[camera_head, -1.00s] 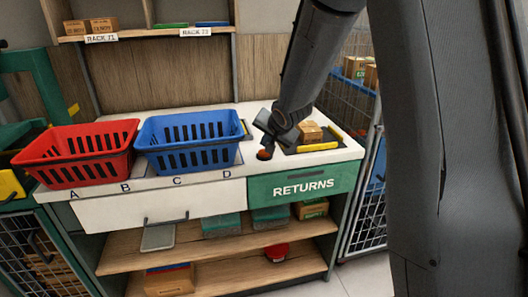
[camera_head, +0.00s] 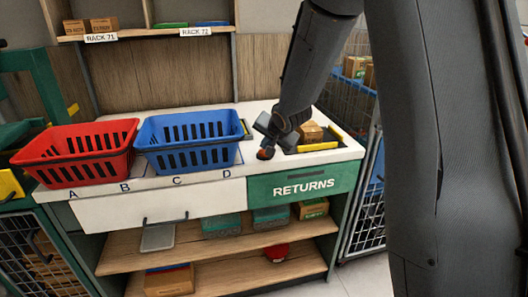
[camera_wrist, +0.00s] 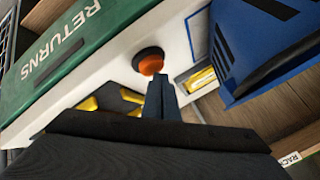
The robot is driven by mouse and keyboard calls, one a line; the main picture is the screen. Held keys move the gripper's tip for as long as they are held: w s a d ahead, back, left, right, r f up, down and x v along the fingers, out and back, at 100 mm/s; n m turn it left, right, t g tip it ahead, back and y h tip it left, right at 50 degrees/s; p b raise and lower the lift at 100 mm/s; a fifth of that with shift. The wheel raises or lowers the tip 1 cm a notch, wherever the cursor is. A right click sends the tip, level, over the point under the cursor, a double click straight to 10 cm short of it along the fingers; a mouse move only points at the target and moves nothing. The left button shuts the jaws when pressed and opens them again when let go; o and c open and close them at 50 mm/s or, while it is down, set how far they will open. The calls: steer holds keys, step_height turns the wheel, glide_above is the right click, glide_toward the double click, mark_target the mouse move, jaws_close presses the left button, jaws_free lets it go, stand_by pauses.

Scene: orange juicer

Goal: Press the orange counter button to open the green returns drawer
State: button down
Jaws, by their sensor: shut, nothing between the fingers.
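The orange button (camera_wrist: 151,66) sits in a dark round housing on the white counter top, and it also shows in the head view (camera_head: 264,155). My gripper (camera_wrist: 159,80) is shut and empty, its fingertips at the button and overlapping its edge in the wrist view. I cannot tell for sure whether they touch it. In the head view my gripper (camera_head: 270,147) covers part of the button. The green returns drawer (camera_head: 335,182) is below the counter at the right, its front flush with the counter. The drawer front also shows in the wrist view (camera_wrist: 95,45).
A blue basket (camera_head: 190,157) stands just left of my gripper, with a red basket (camera_head: 75,170) further left. A small carton (camera_head: 309,133) lies in a yellow-edged recess (camera_head: 322,147) right of the button. A wire cage stands at the right.

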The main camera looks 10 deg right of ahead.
steer(key=shift+f, duration=0.4)
stand_by(0.3)
steer(key=shift+r, duration=0.2)
steer(key=shift+r+p, duration=0.85)
steer(key=shift+p, duration=0.25)
step_height(320, 180, up, 5)
steer(key=p, duration=0.6)
steer(key=shift+s, duration=0.1)
stand_by(0.4)
